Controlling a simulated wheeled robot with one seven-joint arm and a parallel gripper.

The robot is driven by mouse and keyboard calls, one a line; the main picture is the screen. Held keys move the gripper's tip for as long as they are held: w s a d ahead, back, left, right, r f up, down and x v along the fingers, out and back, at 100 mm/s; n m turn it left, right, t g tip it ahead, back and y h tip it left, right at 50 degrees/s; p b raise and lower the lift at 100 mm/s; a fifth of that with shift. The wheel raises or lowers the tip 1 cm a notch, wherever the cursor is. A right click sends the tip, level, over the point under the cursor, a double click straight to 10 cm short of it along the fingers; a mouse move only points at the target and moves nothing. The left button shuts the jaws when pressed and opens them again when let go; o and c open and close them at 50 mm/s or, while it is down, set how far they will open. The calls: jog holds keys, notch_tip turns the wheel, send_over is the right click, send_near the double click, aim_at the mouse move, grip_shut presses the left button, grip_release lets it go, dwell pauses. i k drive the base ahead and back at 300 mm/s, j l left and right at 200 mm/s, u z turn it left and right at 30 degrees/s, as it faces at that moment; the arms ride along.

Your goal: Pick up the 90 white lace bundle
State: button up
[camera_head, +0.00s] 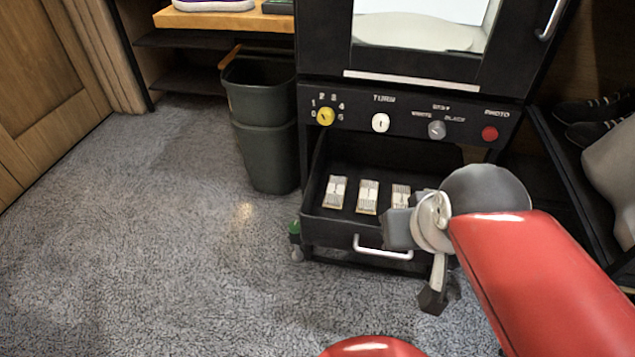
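Several pale lace bundles lie in a row in the open black drawer (322,222) under the machine. The left bundle (335,191), the middle bundle (367,196) and the right bundle (401,196) show clearly. A further pale piece at the right is mostly hidden behind my arm. The labels are too small to read, so I cannot tell which bundle is the 90 white one. My gripper (439,298) points down at the drawer's front right, apart from the visible bundles. Its fingers overlap in this view, so I cannot tell whether it is open or shut.
The drawer has a silver front handle (382,250). Above it is a control panel with a yellow dial (325,116), white and grey knobs and a red button (489,133). A dark bin (265,150) stands left. Dark shoes (592,118) sit at right. Carpet at left is clear.

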aim_at(335, 193)
jog(key=i+j, duration=0.15)
jog(key=j, duration=0.2)
jog(key=i+j+z, duration=0.1)
jog(key=j, duration=0.25)
jog(key=i+j, duration=0.2)
jog(key=j, duration=0.15)
jog(key=i+j+z, duration=0.1)
jog(key=j, duration=0.25)
jog(key=i+j, duration=0.2)
jog(key=j, duration=0.15)
jog(key=i+j+z, duration=0.1)
jog(key=j, duration=0.25)
jog(key=i+j, duration=0.15)
jog(key=j, duration=0.25)
jog(key=z, duration=0.45)
jog(key=j+z, duration=0.1)
jog(key=z, duration=0.85)
jog(key=j+z, duration=0.15)
jog(key=z, duration=0.75)
jog(key=j+z, duration=0.25)
